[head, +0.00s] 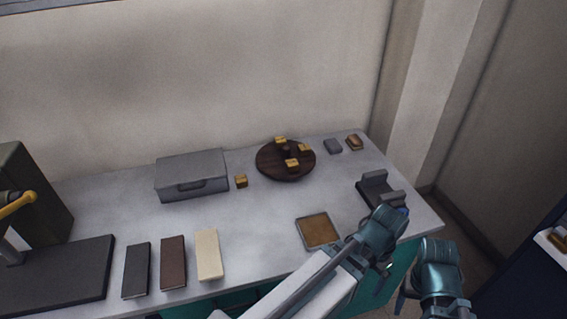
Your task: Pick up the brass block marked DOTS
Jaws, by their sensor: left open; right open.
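Several small brass blocks are in the head view. One brass block (241,181) sits on the table beside a grey case. Three more lie on a round dark wooden turntable: a back block (280,140), a right block (304,148) and a front block (292,163). Their marks are too small to read, so I cannot tell which bears DOTS. My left gripper (386,264) is at the table's front right edge, well away from the blocks, open and empty. My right gripper (431,298) is off the table's right front corner, also open, its fingers partly unclear.
The turntable (268,171) has a dark central knob. The grey case (190,185) stands to its left. A tan-lined tray (318,232) and a dark cradle (375,190) lie near my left arm. Three flat bars, including a cream one (208,256), lie at front left.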

